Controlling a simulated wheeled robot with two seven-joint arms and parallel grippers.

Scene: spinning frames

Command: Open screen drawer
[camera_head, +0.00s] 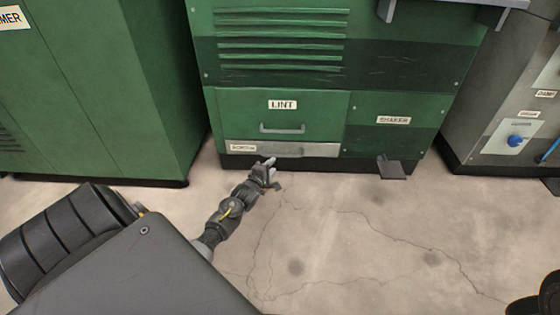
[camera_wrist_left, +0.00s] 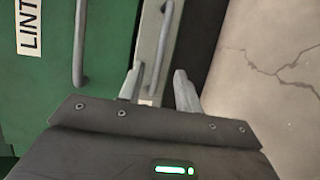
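The screen drawer (camera_head: 310,149) is a low grey front under the green LINT drawer, with a small label (camera_head: 243,148) too small to read surely. It looks closed. My left gripper (camera_head: 268,163) is at its lower edge, right of the label. In the left wrist view the drawer's grey front (camera_wrist_left: 150,30) carries a slim bar handle (camera_wrist_left: 161,50). The open fingers of my left gripper (camera_wrist_left: 158,88) stand on either side of the handle's near end, with gaps visible. Whether they touch it cannot be told.
The LINT drawer (camera_head: 282,115) with its own handle (camera_head: 282,128) is just above. A SHAKER panel (camera_head: 393,121) and a dark pedal-like plate (camera_head: 391,168) are to the right. A green cabinet (camera_head: 110,90) stands left. The cracked concrete floor (camera_head: 350,240) in front is clear.

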